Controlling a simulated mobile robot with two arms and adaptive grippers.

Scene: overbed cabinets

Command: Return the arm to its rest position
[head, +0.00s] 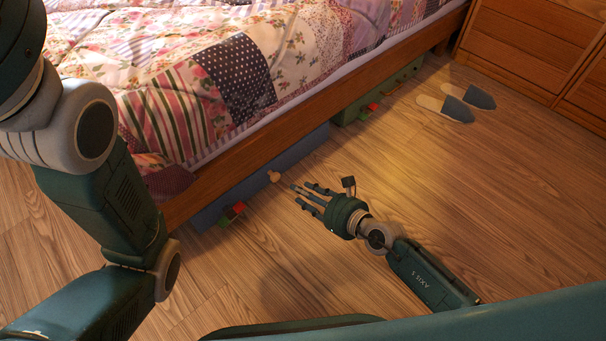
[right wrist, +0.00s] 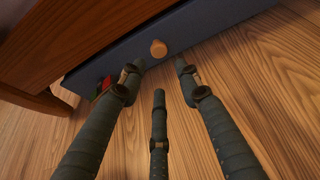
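My right arm reaches out low over the wooden floor in the head view. Its right gripper (head: 308,196) points at the blue underbed drawer (head: 208,215) and its round wooden knob (head: 274,176). In the right wrist view the three fingers of this gripper (right wrist: 158,82) are spread apart with nothing between them. The knob (right wrist: 158,48) is beyond the fingertips, apart from them, on the blue drawer front (right wrist: 205,30). My left arm fills the left of the head view; its gripper is out of the picture.
The bed (head: 240,60) with a patchwork quilt runs across the top. Small red and green items (head: 234,212) are by the blue drawer. A green box (head: 385,92) is farther under the bed. Slippers (head: 455,103) lie near a wooden cabinet (head: 530,45). The floor right of my gripper is clear.

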